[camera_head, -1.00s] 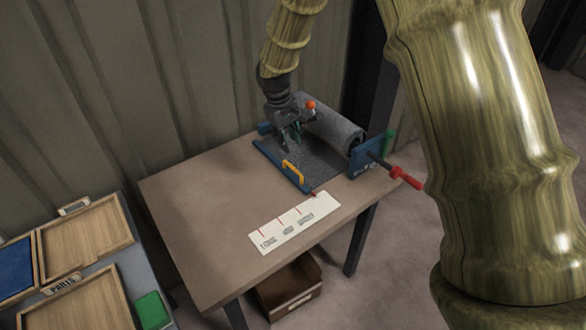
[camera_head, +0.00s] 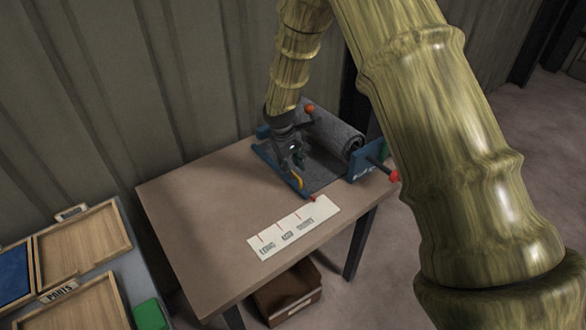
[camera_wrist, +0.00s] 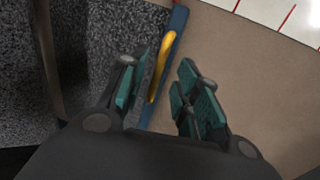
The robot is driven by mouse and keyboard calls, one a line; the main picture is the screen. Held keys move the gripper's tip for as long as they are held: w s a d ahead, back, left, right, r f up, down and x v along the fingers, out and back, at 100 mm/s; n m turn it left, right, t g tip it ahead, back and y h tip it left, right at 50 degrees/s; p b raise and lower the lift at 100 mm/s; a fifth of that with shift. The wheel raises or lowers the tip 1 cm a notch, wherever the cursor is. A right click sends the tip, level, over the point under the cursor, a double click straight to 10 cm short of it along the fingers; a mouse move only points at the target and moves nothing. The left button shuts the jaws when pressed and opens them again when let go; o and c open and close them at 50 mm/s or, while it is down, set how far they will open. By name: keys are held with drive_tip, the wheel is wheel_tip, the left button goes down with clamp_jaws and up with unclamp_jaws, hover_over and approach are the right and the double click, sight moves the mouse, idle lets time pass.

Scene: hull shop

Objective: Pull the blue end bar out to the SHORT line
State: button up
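The blue end bar (camera_head: 307,194) lies along the front edge of the grey sheet (camera_head: 322,167) that comes off a roll. Its yellow handle (camera_head: 299,181) is partly hidden by my gripper (camera_head: 297,164) in the head view. In the wrist view my gripper (camera_wrist: 160,86) is open, with the yellow handle (camera_wrist: 160,68) and blue bar (camera_wrist: 174,30) between its green-padded fingers; neither finger visibly touches the handle. A pale scale strip (camera_head: 310,219) with red lines and labels, one reading as SHORT, lies in front of the bar. A red pointer at the bar's end stands short of the nearest line.
The grey roll (camera_head: 338,134) sits in a blue frame (camera_head: 365,165) with a red-handled crank (camera_head: 394,176) and an orange knob (camera_head: 309,108). The table (camera_head: 205,210) is bare left of the strip. Wooden trays (camera_head: 84,243) stand on a side table; a brown bin (camera_head: 288,294) is below.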

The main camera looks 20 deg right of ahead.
drive_tip(key=shift+w+d+f, duration=0.1)
drive_tip(key=shift+d+f, duration=0.1)
drive_tip(key=shift+f, duration=0.95)
clamp_jaws()
